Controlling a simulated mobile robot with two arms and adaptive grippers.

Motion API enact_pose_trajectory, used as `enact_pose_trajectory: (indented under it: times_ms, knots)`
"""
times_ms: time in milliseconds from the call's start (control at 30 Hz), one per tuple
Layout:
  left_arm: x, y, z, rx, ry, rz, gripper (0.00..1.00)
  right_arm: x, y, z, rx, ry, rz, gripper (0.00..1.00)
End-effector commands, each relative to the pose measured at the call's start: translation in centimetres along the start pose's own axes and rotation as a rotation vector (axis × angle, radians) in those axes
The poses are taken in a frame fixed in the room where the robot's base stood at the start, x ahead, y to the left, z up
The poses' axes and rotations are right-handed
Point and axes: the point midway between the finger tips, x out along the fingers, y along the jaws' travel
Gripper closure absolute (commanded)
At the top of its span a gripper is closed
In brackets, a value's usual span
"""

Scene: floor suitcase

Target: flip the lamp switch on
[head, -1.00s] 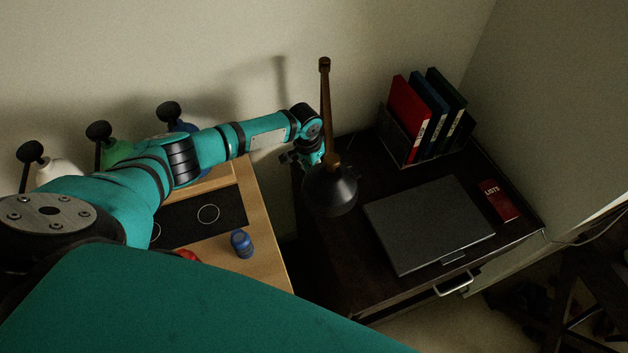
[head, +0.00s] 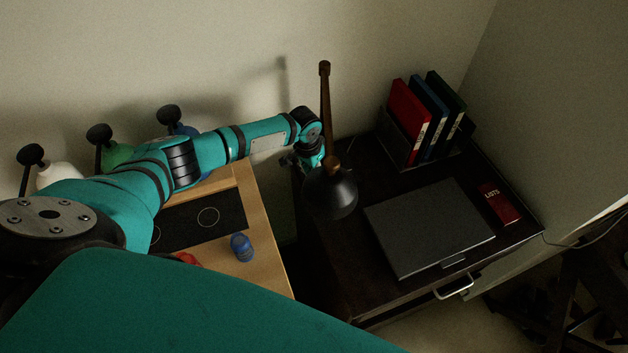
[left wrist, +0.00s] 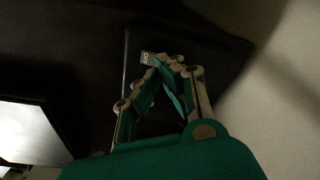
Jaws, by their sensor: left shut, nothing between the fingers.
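The desk lamp (head: 331,190) has a dark shade and a brown wooden arm. It stands at the left of the dark desk, and I see no glow from it. My left gripper (head: 309,162) is low behind the lamp and partly hidden by it. In the left wrist view my left gripper (left wrist: 165,64) is shut, its fingertips together with nothing held. A small pale marked piece (left wrist: 148,58), possibly the switch, is right beside the fingertips over a dark surface. I cannot tell whether they touch, or its position. My right gripper is out of view.
A wooden counter (head: 262,213) with a blue object (head: 242,247) is at left. The wall is close behind my arm.

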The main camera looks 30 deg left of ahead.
Motion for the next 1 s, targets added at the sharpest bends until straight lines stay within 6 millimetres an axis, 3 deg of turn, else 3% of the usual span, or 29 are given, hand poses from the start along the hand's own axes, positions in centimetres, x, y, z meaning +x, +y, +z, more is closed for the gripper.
enact_pose_trajectory:
  times_ms: [1000]
  knots:
    - [1.0,0.0,0.2,-0.001,0.000,0.000,1.00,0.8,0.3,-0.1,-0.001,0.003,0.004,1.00]
